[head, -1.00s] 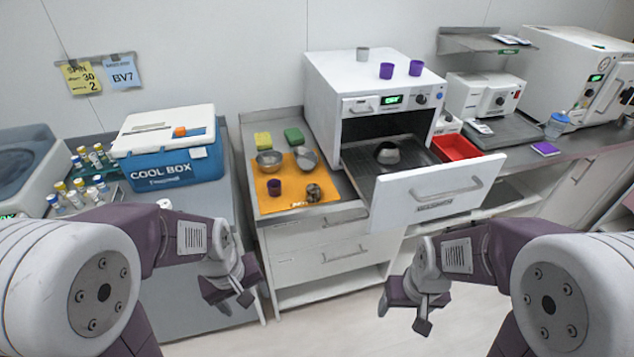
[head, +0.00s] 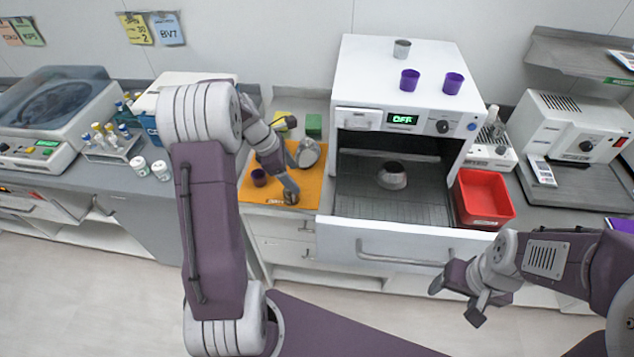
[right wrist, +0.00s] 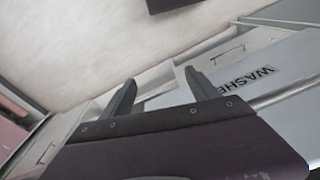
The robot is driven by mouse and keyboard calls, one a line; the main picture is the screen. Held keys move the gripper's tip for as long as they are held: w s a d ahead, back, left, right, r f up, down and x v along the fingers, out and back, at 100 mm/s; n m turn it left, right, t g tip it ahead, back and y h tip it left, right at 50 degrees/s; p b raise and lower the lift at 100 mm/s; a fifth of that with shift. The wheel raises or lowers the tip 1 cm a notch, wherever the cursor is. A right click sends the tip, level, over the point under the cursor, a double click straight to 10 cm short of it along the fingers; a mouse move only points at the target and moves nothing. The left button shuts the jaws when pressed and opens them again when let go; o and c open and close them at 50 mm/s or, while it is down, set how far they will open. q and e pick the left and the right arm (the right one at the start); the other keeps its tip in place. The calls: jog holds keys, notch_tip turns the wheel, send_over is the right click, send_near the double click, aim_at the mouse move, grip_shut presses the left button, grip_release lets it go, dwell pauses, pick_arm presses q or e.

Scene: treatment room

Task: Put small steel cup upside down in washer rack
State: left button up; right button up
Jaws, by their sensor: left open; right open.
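The washer's rack (head: 350,205) is pulled out behind its open front, with a steel bowl-like vessel (head: 392,178) standing in it, apparently upside down. A grey cup (head: 402,49) stands on top of the washer (head: 365,65). My right gripper (head: 456,301) is open and empty in front of the washer drawer; its fingers show in the right wrist view (right wrist: 160,95).
A green sponge (head: 314,124) lies behind. Two purple cups (head: 409,80) stand on the washer. A red bin (head: 484,198) sits right of the rack.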

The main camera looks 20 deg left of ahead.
aim_at(290, 192)
pick_arm(q)
jog(key=a, duration=0.1)
jog(key=s+a+n+p, duration=0.1)
jog(key=shift+a+f, duration=0.3)
notch_tip(290, 192, down, 4)
jog(key=shift+r, duration=0.2)
jog(key=shift+f, duration=0.45)
jog(key=x, duration=0.4)
jog(key=shift+p, duration=0.35)
jog(key=shift+w+d+f, duration=0.1)
jog(key=shift+w+f, duration=0.05)
jog(key=shift+w, duration=0.1)
jog(key=shift+s, duration=0.15)
jog(key=c, duration=1.5)
jog(key=shift+o, duration=0.2)
pick_arm(e)
notch_tip(290, 192, up, 3)
jog(key=shift+s+a+f, duration=0.1)
jog(key=shift+a+f, duration=0.05)
jog(key=shift+f, duration=0.05)
